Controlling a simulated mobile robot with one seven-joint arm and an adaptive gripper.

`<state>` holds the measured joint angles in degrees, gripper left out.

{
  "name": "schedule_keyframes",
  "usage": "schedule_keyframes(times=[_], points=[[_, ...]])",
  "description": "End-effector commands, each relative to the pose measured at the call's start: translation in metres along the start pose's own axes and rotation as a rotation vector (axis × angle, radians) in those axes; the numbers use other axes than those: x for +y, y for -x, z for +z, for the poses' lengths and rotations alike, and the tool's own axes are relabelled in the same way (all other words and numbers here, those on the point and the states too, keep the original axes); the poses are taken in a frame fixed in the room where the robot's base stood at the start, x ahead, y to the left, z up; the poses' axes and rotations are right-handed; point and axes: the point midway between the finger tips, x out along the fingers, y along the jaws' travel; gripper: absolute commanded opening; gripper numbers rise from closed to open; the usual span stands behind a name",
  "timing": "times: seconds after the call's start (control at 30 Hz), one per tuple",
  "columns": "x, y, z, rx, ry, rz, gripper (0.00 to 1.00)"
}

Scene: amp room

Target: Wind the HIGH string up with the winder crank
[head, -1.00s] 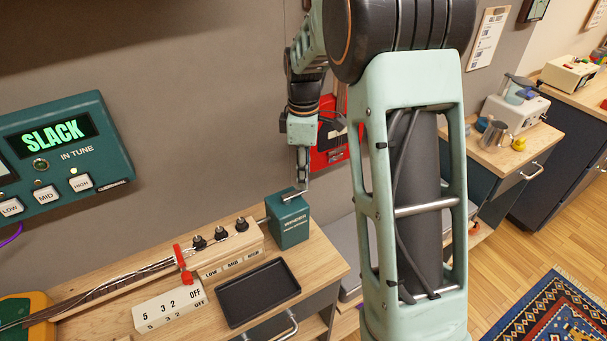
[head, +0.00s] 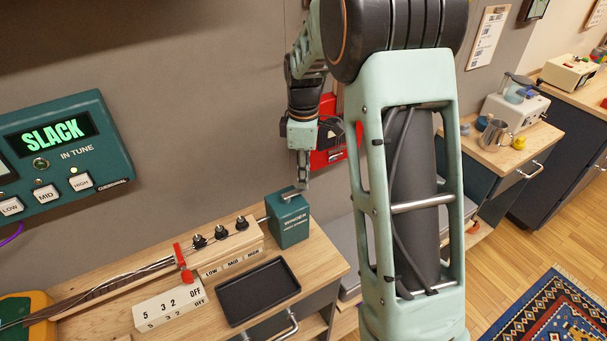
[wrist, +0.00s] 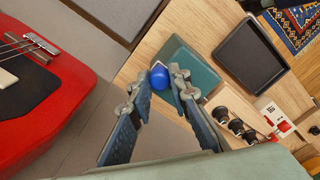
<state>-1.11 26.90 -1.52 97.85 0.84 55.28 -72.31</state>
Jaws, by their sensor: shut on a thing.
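The teal winder box (head: 288,221) stands at the right end of the wooden string block; it also shows in the wrist view (wrist: 194,72). My gripper (head: 302,184) is above the box, at the crank. In the wrist view the fingers (wrist: 160,80) are closed around the crank's blue knob (wrist: 160,76). A metal crank arm (head: 291,195) lies across the top of the box. The block carries black tuner pegs (head: 221,233) labelled LOW, MID and HIGH. The teal tuner panel (head: 80,148) reads SLACK, and its lamp above HIGH is lit.
A black tray (head: 258,292) and a white block marked 5, 3, 2, OFF (head: 168,308) lie in front of the string block. A red clip (head: 181,258) stands on the strings. A red guitar (wrist: 40,90) is close by on the wall side.

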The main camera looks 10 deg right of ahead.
Motion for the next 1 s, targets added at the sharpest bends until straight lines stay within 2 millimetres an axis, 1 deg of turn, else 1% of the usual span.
schedule_keyframes(times=[0.17, 0.37, 0.7, 1.0], points=[[-0.002, 0.0, 0.001, 0.0, -0.048, 0.001, 0.0], [-0.007, 0.0, 0.004, 0.001, -0.169, 0.002, 0.0], [-0.022, 0.0, 0.009, 0.001, -0.482, 0.001, 0.0], [-0.035, 0.001, 0.009, 0.001, -0.75, 0.002, 0.0]])
